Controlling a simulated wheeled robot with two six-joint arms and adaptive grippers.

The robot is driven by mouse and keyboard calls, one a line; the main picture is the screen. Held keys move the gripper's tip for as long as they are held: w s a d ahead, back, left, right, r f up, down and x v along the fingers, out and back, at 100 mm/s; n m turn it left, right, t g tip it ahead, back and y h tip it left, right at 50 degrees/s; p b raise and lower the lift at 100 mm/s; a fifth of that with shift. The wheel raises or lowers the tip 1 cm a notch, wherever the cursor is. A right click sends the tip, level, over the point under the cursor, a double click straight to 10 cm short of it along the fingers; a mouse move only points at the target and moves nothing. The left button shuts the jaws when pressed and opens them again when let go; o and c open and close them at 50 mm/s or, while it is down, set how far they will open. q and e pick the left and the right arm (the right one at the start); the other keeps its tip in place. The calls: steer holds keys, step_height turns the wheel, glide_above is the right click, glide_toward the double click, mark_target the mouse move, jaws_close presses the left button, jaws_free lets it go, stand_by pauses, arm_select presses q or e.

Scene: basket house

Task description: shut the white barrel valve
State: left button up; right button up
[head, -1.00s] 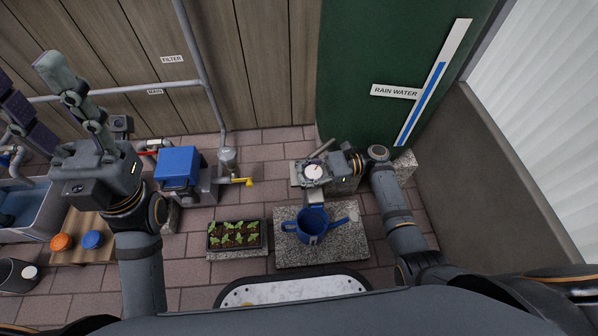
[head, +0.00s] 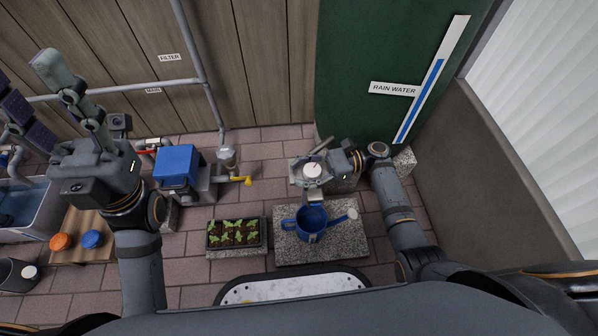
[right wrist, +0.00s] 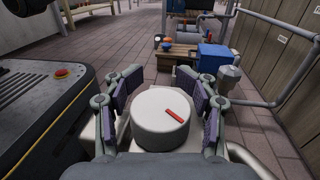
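The white barrel valve is a round white knob (right wrist: 160,118) with a red mark on its top, low in the middle of the right wrist view. In the head view its white top (head: 312,170) shows in front of the green rain water barrel (head: 350,75). My right gripper (head: 313,172) is at the knob. In the right wrist view its fingers (right wrist: 160,95) stand open on both sides of the knob, with gaps visible beside it. My left gripper (head: 32,85) is raised at the left, open and empty, far from the valve.
A blue watering can (head: 311,224) stands on a stone slab (head: 345,245) below the valve. A seedling tray (head: 237,233), a blue box (head: 176,166) and a yellow-handled tap (head: 240,180) are to the left. A low wall (head: 440,155) bounds the right.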

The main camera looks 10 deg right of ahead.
steer(key=w+d, duration=0.1)
steer(key=d, duration=1)
steer(key=shift+w+d, duration=0.3)
steer(key=shift+o, duration=0.3)
